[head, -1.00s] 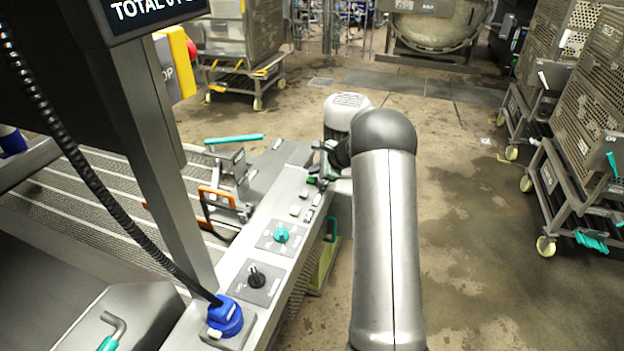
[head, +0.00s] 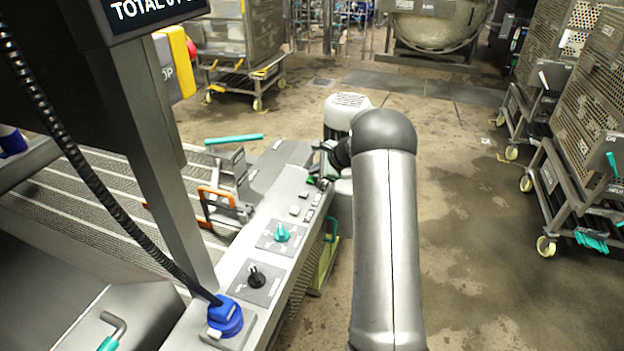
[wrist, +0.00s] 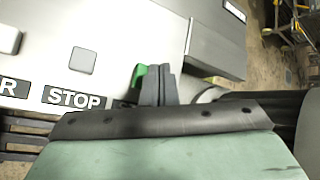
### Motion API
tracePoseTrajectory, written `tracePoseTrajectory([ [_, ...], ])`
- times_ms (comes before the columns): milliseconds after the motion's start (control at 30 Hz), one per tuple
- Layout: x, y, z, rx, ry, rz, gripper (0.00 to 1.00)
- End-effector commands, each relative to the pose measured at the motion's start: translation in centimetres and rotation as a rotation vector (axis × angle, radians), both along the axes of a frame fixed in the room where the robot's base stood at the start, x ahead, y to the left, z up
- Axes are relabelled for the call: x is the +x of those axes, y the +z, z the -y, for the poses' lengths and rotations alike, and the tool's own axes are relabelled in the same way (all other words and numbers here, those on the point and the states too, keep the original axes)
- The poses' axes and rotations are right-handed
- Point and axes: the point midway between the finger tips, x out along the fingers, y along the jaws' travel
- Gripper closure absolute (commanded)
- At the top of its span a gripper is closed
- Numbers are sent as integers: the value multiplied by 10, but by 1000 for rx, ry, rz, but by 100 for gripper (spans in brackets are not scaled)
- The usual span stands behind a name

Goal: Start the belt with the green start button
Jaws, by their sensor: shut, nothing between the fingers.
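The green start button (wrist: 138,74) shows in the wrist view on the grey control panel (wrist: 118,30), partly hidden behind my fingers. My gripper (wrist: 160,72) is shut and empty, its dark fingertips at the button's right side. I cannot tell whether they touch or press it. The label below the button is mostly covered. In the head view the green button (head: 310,180) is a small patch at the panel's far end, beside my gripper (head: 320,183).
A pale square button (wrist: 83,60) sits above a STOP label (wrist: 73,99). Nearer on the panel are a teal knob (head: 281,233), a black knob (head: 256,277) and a blue-based fitting (head: 226,318). The belt (head: 85,195) lies left; wheeled carts (head: 580,150) stand right on open floor.

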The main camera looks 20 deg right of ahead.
Motion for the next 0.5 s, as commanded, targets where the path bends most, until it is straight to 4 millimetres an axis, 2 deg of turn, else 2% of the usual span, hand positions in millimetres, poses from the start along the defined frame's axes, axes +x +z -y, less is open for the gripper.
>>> tracePoseTrajectory([
  [233, 0, -9, 0, 0, 0, 0, 100],
  [500, 0, -8, 0, 0, 0, 0, 100],
])
